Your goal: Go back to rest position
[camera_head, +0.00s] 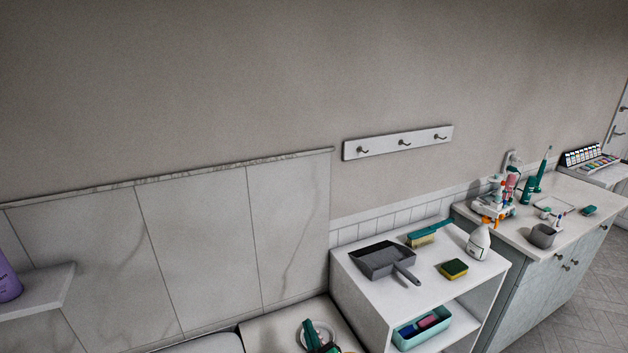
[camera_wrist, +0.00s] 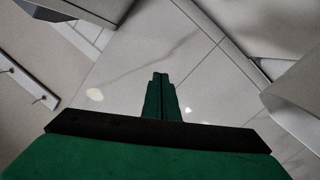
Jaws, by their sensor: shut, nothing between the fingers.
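My gripper (camera_wrist: 160,78) shows in the wrist view, with its two green fingers together and nothing between them. Pale marbled tiles lie beyond the fingertips, and the fingers look clear of any object. In the head view, a green and dark shape (camera_head: 318,338) shows at the bottom edge beside a pale ring. It is cut off, and I cannot tell if it is part of my arm.
A white shelf unit (camera_head: 345,285) carries a grey dustpan (camera_head: 381,258), a brush (camera_head: 430,234), a sponge (camera_head: 453,269) and a spray bottle (camera_head: 478,242). A teal bin (camera_head: 421,330) sits below. A cluttered cabinet (camera_head: 540,290) stands right; a wall shelf (camera_head: 38,292) juts out left.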

